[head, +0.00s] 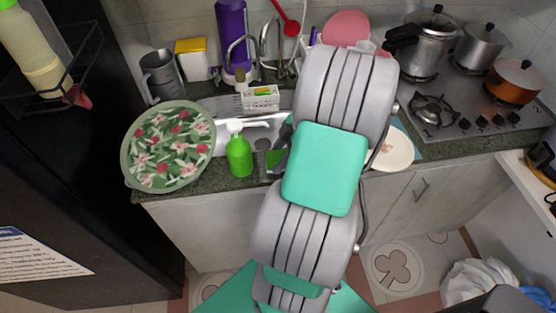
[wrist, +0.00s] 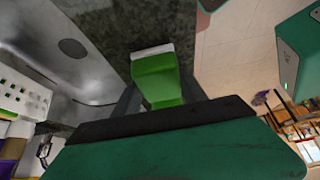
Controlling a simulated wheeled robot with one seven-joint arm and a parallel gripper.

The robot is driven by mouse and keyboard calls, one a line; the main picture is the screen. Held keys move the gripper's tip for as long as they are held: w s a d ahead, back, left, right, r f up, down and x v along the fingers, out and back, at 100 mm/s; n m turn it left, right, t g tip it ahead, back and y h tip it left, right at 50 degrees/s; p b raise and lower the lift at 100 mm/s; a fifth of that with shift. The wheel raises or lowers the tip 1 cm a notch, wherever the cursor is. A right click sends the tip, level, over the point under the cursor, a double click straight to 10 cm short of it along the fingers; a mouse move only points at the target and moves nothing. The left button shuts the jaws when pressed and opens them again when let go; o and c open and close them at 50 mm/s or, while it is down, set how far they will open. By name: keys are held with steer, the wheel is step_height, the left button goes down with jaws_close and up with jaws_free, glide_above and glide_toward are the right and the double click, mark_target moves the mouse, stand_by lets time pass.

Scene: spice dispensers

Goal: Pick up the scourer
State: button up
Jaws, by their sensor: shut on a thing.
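The scourer (wrist: 158,78) is a bright green block with a whitish far end in the wrist view. My gripper (wrist: 158,96) is shut on it, with a dark finger on each side. The scourer's near end is hidden behind the gripper body. The dark speckled counter shows beyond it; I cannot tell how far above the counter it is. In the head view, my arm hides most of my gripper, and a small green patch (head: 276,159) shows just left of the arm, beside the soap bottle.
A green soap bottle (head: 239,156) with a white pump stands at the counter's front edge. The sink (wrist: 88,52) and a white perforated caddy (wrist: 22,97) lie left in the wrist view. A floral plate (head: 168,146) is at the left; a stove (head: 463,117) is at the right.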

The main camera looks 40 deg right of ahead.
steer(key=shift+c, duration=1)
steer(key=shift+r, duration=0.15)
steer(key=shift+r, duration=0.35)
steer(key=s+a+r+b, duration=0.1)
steer(key=s+a+r, duration=0.8)
steer(key=r, duration=0.3)
steer(key=shift+s+a, duration=0.15)
steer(key=shift+a, duration=0.65)
